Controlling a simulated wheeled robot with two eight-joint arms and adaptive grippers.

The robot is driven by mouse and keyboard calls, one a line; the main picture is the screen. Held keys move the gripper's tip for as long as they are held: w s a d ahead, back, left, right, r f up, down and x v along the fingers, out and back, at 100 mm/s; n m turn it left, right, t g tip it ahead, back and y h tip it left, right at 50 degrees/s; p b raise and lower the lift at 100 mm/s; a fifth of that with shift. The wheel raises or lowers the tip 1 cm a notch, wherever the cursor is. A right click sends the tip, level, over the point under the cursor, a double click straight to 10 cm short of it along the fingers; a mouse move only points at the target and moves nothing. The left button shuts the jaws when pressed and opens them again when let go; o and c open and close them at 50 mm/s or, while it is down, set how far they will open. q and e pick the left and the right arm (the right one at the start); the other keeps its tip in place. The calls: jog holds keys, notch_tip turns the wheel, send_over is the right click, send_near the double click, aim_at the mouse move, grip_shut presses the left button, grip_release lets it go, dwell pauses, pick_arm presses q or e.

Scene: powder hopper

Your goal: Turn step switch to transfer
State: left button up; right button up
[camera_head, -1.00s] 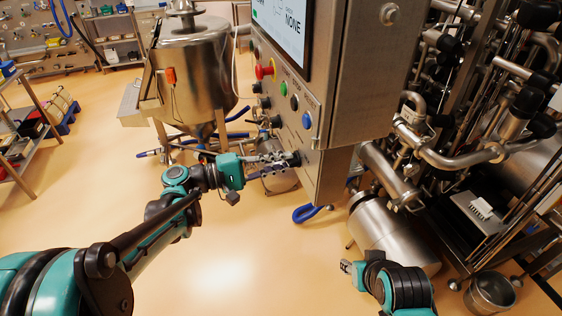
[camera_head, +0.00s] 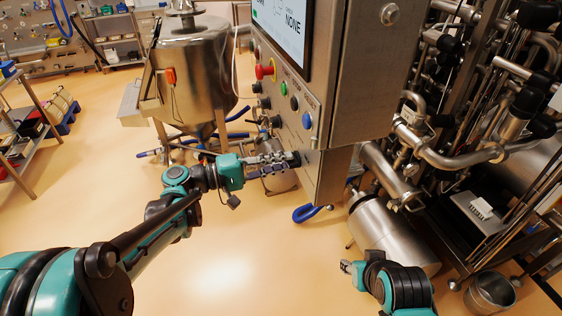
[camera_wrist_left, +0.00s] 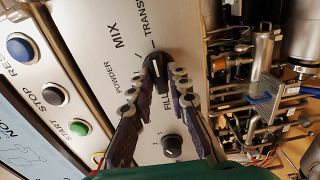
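The step switch (camera_wrist_left: 155,72) is a black knob on the steel control panel, with POWDER, MIX, TRANS… and FILL printed around it. My left gripper (camera_wrist_left: 160,68) has a finger on each side of the knob, and the fingertips appear to press on it. Its pointer is partly hidden, so I cannot tell its exact setting. In the head view my left gripper (camera_head: 291,159) reaches the lower end of the panel (camera_head: 316,137), covering most of the knob. My right gripper (camera_head: 347,267) is low at the right, away from the panel; its fingers are too small to judge.
A second black knob (camera_wrist_left: 172,146) sits between the left fingers' rear parts. Blue (camera_head: 307,121), black and green (camera_head: 284,89) buttons and a red emergency stop (camera_head: 265,71) line the panel. A steel hopper (camera_head: 195,70) stands behind; pipework (camera_head: 450,155) fills the right.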

pick_arm(q)
jog(key=shift+o, duration=0.8)
jog(key=v, duration=1.2)
